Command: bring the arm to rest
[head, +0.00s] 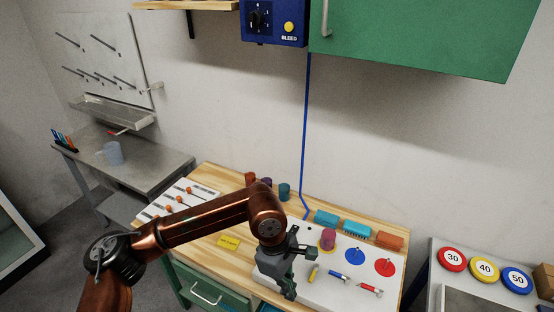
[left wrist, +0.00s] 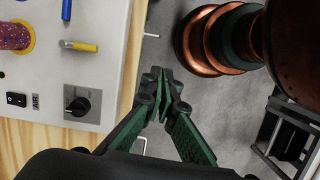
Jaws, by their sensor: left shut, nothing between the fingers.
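My left arm (head: 205,219) reaches in from the lower left of the head view, copper coloured. Its gripper (head: 289,290) hangs in front of the white panel on the wooden bench. In the left wrist view the green fingers of the left gripper (left wrist: 164,88) meet at their tips with nothing between them. They show against the grey floor, just past the panel's edge. My right gripper is in neither view.
A green cabinet (head: 430,35) hangs above. Round numbered discs (head: 485,268) lie at the right.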

